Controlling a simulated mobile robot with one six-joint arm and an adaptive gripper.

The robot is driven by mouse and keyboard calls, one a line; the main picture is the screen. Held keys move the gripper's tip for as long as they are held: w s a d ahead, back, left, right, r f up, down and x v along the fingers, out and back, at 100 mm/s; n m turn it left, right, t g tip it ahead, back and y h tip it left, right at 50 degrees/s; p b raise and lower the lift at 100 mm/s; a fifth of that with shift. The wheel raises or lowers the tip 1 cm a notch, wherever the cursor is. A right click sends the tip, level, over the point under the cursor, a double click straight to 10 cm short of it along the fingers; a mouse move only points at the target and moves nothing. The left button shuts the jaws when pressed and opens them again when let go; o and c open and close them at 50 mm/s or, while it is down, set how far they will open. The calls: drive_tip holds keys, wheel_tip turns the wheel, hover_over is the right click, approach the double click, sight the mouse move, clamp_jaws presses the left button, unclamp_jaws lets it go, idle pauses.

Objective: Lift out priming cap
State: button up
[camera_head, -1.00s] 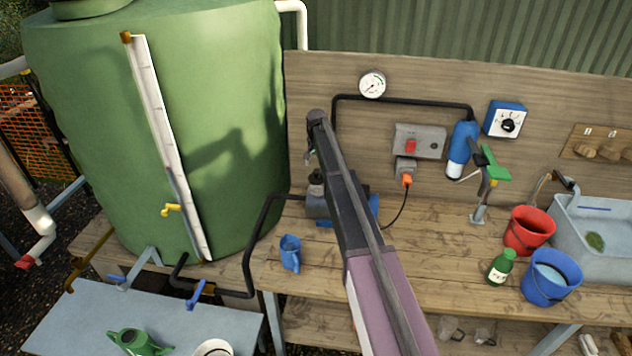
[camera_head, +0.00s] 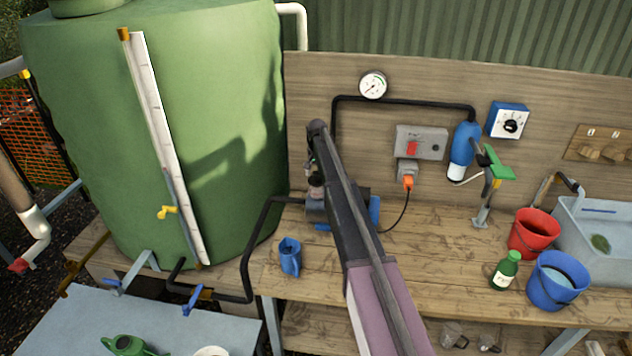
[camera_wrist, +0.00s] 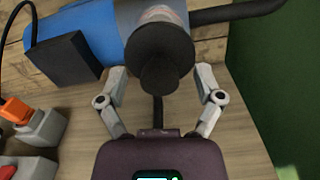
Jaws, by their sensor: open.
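The priming cap (camera_wrist: 160,72) is a dark round knob on top of the blue pump (camera_wrist: 72,30), seen from above in the wrist view. My gripper (camera_wrist: 162,74) is open, with one pale finger on each side of the cap. Gaps show between the fingers and the knob, and I see no contact. In the head view the pump (camera_head: 315,206) is on the bench, partly hidden behind my arm. My gripper (camera_head: 312,168) is just above the pump there, too small and covered to show the fingers clearly.
A black pipe (camera_head: 398,100) runs up the wooden backboard to a blue filter (camera_head: 464,145). An orange plug (camera_head: 408,182) and cable are right of the pump. A blue jug (camera_head: 290,257) stands in front on the bench. The green tank (camera_head: 230,120) is close on the left.

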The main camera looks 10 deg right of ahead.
sight(317, 173)
clamp_jaws()
drive_tip(key=shift+r, duration=0.15)
idle(0.4)
wheel_tip(317, 173, up, 3)
drive_tip(key=p, duration=0.3)
drive_tip(key=shift+r+p, duration=0.2)
drive_tip(key=shift+p, duration=0.1)
drive_tip(key=s+a+r+p, duration=0.1)
drive_tip(key=s+a, duration=0.3)
drive_tip(key=s, duration=1.1)
drive_tip(key=shift+s+a+r, duration=0.15)
drive_tip(key=shift+s+r, duration=0.05)
drive_tip(key=shift+s, duration=0.05)
